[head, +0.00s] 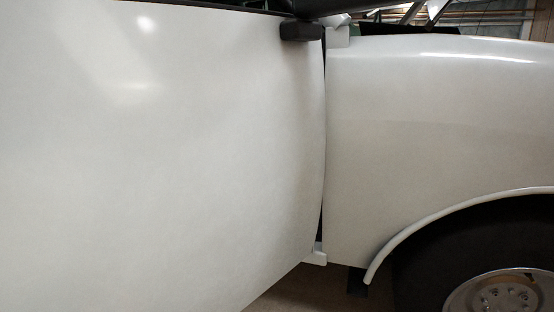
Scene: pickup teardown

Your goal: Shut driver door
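The white driver door (160,150) fills the left half of the head view. Its lower edge slants down toward me from the hinge side, so the door stands swung out from the body. A white hinge piece (318,255) shows at the bottom of the dark gap between door and fender, and another pale piece (338,36) at the top. The door's latch side and handle are outside the picture. I cannot make out my gripper in this view.
The white front fender (430,120) is right of the gap, with the front wheel (460,260) under its arch. A dark block (302,31), perhaps a mirror, sits at the door's top edge. A little brown floor (300,291) shows below.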

